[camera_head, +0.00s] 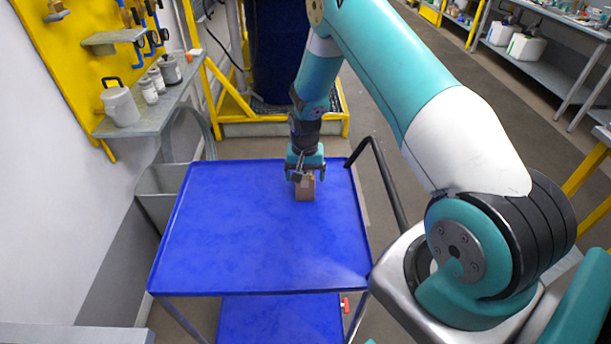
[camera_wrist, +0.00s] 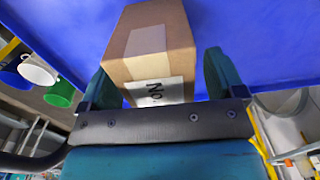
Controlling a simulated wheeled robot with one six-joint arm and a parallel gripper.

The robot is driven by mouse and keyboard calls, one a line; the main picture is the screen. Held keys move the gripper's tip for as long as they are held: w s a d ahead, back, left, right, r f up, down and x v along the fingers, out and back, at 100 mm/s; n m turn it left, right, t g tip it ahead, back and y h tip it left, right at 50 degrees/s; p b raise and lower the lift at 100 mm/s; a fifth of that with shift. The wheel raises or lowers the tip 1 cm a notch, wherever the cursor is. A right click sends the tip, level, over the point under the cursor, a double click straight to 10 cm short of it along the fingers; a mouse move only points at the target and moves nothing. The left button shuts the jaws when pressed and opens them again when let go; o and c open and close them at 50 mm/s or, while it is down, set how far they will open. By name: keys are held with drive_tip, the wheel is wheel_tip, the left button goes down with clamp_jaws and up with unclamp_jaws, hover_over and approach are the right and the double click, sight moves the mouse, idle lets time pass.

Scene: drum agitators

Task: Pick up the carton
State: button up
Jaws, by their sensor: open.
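The carton (camera_head: 304,189) is a small brown box standing on the blue cart top (camera_head: 250,240), near its far right part. In the wrist view the carton (camera_wrist: 150,50) has tape on one face and a white label with dark print on another. My gripper (camera_head: 305,172) is directly over the carton in the head view, pointing down. In the wrist view my gripper (camera_wrist: 162,85) is open, with one teal finger on each side of the carton's near end. A gap shows beside the right finger; whether the left finger touches the carton I cannot tell.
A black cart handle (camera_head: 385,175) rises at the cart's right edge. A dark blue drum (camera_head: 281,50) stands behind, with yellow framing around it. A wall shelf (camera_head: 150,118) with cans is at the left. The rest of the cart top is clear.

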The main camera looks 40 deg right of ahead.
drive_tip(key=shift+f, duration=0.45)
drive_tip(key=shift+c, duration=0.2)
drive_tip(key=c, duration=1.1)
drive_tip(key=shift+o, duration=0.2)
drive_tip(key=shift+r, duration=0.2)
